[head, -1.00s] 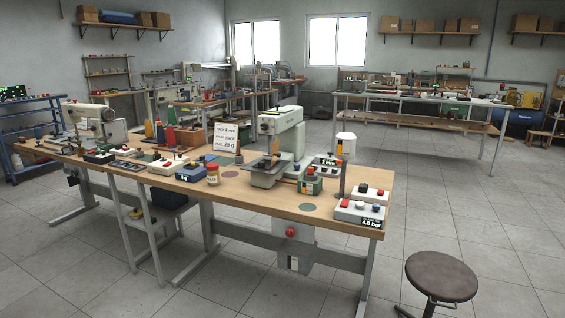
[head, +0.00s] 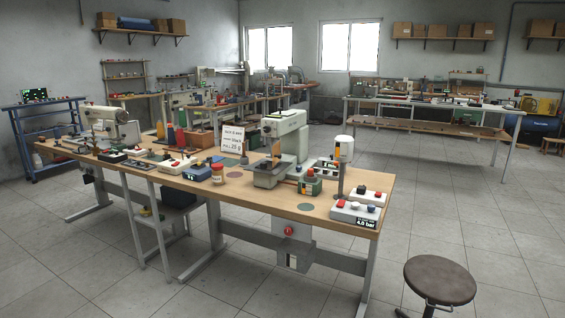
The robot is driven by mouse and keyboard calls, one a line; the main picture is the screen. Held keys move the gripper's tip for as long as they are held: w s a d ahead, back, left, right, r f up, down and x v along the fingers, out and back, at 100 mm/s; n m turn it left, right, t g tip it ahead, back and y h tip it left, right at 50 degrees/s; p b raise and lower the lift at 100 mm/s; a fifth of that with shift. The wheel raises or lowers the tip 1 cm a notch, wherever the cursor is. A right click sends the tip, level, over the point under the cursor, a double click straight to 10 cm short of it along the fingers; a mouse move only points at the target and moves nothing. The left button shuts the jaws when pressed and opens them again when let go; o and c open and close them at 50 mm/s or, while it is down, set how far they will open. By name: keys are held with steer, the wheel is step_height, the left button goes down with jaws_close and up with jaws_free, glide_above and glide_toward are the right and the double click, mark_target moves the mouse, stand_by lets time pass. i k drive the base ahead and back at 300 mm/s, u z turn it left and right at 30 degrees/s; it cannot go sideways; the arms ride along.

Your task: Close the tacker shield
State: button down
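A pale bench machine (head: 288,135), which looks like the tacker, stands upright on the wooden workbench right of its middle. A small orange-brown part (head: 276,150) shows at its front under the head. I cannot tell for sure which part is the shield or how far open it stands. A second pale machine, like a sewing machine (head: 105,122), stands at the bench's left end. My gripper is not in view.
The wooden workbench (head: 325,222) also carries a control box (head: 357,213) reading about 4.0 bar, a dark post, a small jar (head: 217,173), a white sign (head: 232,138) and several small boxes. A round stool (head: 440,279) stands front right. Grey floor is open right of the bench.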

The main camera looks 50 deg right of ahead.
mark_target(277, 147)
steer(key=z, duration=0.1)
steer(key=i, duration=0.95)
steer(key=u, duration=0.05)
